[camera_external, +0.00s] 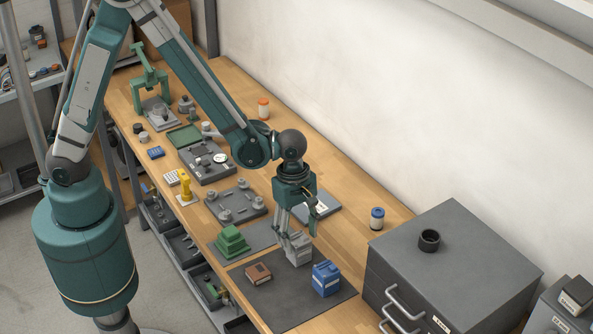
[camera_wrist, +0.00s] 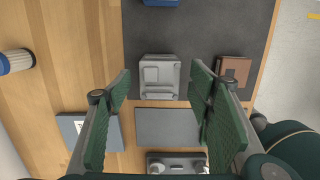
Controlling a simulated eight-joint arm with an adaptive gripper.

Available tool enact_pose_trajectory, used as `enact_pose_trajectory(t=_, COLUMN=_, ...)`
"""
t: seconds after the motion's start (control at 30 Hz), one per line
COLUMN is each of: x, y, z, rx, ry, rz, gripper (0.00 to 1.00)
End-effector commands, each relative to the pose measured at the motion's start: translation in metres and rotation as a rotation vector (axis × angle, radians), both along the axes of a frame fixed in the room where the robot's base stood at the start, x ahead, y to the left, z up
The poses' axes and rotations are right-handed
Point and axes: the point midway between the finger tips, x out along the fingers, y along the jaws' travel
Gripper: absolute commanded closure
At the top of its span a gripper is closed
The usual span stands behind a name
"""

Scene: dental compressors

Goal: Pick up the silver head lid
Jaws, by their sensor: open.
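The silver head lid, a light grey block with a raised panel on top (camera_wrist: 160,77), sits on a dark mat (camera_wrist: 215,30) in the wrist view. In the external view the lid (camera_external: 298,251) is at the mat's back edge, partly covered by my fingers. My gripper (camera_external: 298,236) points down right at the lid. In the wrist view my gripper (camera_wrist: 160,76) is open, with the lid showing between its two green-padded fingers. A gap shows on both sides, and I see no contact with the lid.
A blue block (camera_external: 326,278) and a brown block (camera_external: 258,273) share the dark mat with the lid. A green stepped block (camera_external: 232,241) stands on the neighbouring mat. A blue-and-white jar (camera_external: 377,217) and a dark drawer cabinet (camera_external: 470,248) are to the right.

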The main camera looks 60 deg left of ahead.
Motion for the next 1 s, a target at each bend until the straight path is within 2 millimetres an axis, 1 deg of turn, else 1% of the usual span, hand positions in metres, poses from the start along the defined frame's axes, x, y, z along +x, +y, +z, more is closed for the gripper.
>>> enact_pose_trajectory(t=0.03, x=0.0, y=0.0, z=0.0, rx=0.0, ry=0.0, rz=0.0, gripper=0.48)
enact_pose_trajectory(t=0.07, x=0.0, y=0.0, z=0.0, rx=0.0, ry=0.0, rz=0.0, gripper=0.5)
enact_pose_trajectory(t=0.2, x=0.0, y=0.0, z=0.0, rx=0.0, ry=0.0, rz=0.0, gripper=0.69)
enact_pose_trajectory(t=0.3, x=0.0, y=0.0, z=0.0, rx=0.0, ry=0.0, rz=0.0, gripper=0.79)
enact_pose_trajectory(t=0.73, x=0.0, y=0.0, z=0.003, rx=0.0, ry=0.0, rz=0.0, gripper=0.79)
enact_pose_trajectory(t=0.87, x=0.0, y=0.0, z=0.009, rx=0.0, ry=0.0, rz=0.0, gripper=0.79)
enact_pose_trajectory(t=1.0, x=0.0, y=0.0, z=0.02, rx=0.0, ry=0.0, rz=0.0, gripper=0.79)
